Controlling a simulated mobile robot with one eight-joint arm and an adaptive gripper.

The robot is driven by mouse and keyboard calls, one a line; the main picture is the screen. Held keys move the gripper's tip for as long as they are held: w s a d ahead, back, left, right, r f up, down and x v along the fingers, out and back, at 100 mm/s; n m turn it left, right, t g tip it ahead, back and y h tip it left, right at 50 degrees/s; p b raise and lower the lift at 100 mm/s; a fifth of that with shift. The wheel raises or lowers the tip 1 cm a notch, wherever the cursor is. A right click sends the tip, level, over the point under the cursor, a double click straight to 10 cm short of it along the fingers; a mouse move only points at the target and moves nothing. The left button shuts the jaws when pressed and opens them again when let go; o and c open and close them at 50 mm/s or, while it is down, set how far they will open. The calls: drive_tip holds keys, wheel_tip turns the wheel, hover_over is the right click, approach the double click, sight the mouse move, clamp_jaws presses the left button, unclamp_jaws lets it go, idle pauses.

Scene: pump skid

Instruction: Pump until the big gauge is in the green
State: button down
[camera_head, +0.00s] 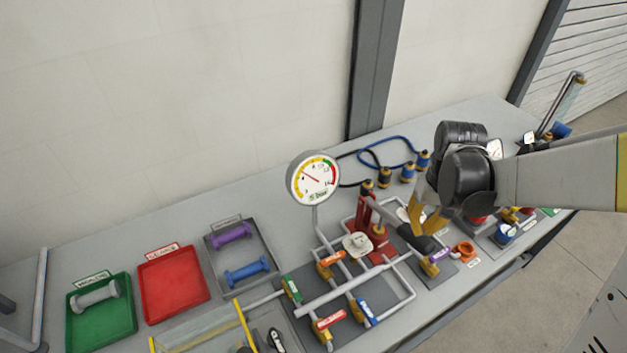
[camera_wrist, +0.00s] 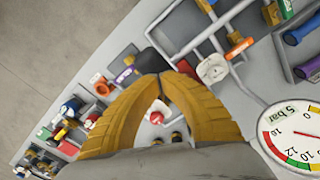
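The big gauge (camera_head: 315,178) stands on a post above the pipework. Its needle points up and left, apparently in the yellow part of the scale; the green and red parts lie to the right. The gauge is partly cut off in the wrist view (camera_wrist: 296,140). The red hand pump (camera_head: 366,212) stands right of the gauge. Its lever ends in a black grip (camera_head: 416,239), which also shows in the wrist view (camera_wrist: 150,60). The fingers hide part of the grip.
Valves with coloured tags (camera_head: 330,320) and pipes sit in front of the gauge. Green (camera_head: 125,325), red (camera_head: 172,283) and grey (camera_head: 268,276) trays lie at left. A blue hose (camera_head: 400,141) lies behind. Smaller fittings crowd the right end.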

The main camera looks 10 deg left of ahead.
drive_tip(key=shift+f+b, duration=3.95)
drive_tip(key=shift+f, duration=0.9)
wheel_tip(320, 180, up, 11)
drive_tip(key=p, duration=0.8)
drive_tip(key=shift+r, duration=0.1)
drive_tip(key=shift+f, duration=0.2)
wheel_tip(320, 180, down, 11)
drive_tip(key=b, duration=0.9)
wheel_tip(320, 180, up, 11)
drive_tip(key=p, duration=0.8)
drive_tip(key=shift+r, duration=0.2)
drive_tip(key=shift+f, duration=0.1)
